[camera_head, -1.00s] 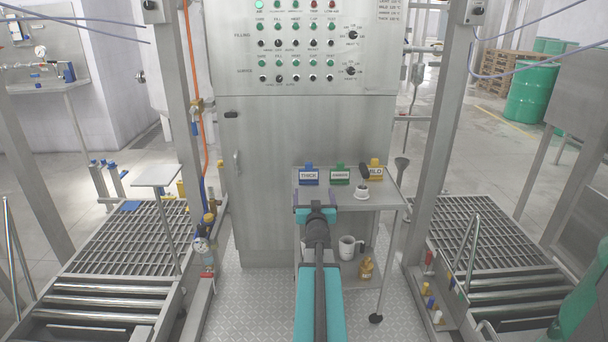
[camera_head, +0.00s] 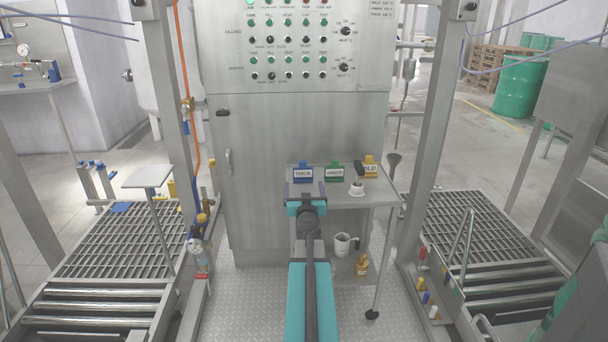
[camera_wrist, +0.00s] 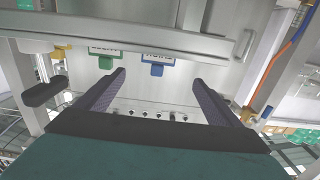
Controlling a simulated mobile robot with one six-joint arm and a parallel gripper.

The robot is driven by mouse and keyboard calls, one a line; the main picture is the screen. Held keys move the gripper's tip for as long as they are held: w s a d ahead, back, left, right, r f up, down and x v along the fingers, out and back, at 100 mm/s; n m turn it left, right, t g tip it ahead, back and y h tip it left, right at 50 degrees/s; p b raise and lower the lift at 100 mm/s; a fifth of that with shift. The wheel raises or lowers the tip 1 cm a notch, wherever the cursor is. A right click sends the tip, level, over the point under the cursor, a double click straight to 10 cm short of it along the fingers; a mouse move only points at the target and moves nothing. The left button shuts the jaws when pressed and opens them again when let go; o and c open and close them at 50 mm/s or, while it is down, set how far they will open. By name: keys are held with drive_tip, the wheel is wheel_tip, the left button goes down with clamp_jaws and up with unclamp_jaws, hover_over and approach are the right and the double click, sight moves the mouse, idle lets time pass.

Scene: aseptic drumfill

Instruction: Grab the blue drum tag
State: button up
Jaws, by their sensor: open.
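The blue drum tag (camera_head: 303,173), with a white label reading THICK, stands at the left end of a small steel side table (camera_head: 347,196). My gripper (camera_head: 304,188) is in front of the tag and roughly in line with it. In the wrist view the tag (camera_wrist: 154,66) appears upside down, ahead of and between the two spread fingers of my gripper (camera_wrist: 158,76). The fingers are open and empty. I cannot tell the exact gap to the tag.
A green tag (camera_head: 334,173) stands just right of the blue one. A yellow tag (camera_head: 370,168) is farther right, partly hidden by a dark-handled tool in a white cup (camera_head: 357,188). A steel control cabinet (camera_head: 250,150) rises behind. A white mug (camera_head: 343,244) is on the lower shelf.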

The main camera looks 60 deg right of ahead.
approach(303, 169)
drive_tip(key=shift+f+x, duration=0.15)
drive_tip(key=shift+x, duration=0.65)
drive_tip(key=shift+f+x, duration=0.2)
drive_tip(key=shift+x, duration=0.65)
drive_tip(key=shift+w, duration=0.15)
drive_tip(key=shift+x, duration=2.5)
drive_tip(key=shift+d, duration=0.15)
drive_tip(key=c, duration=1.2)
drive_tip(key=shift+r, duration=0.15)
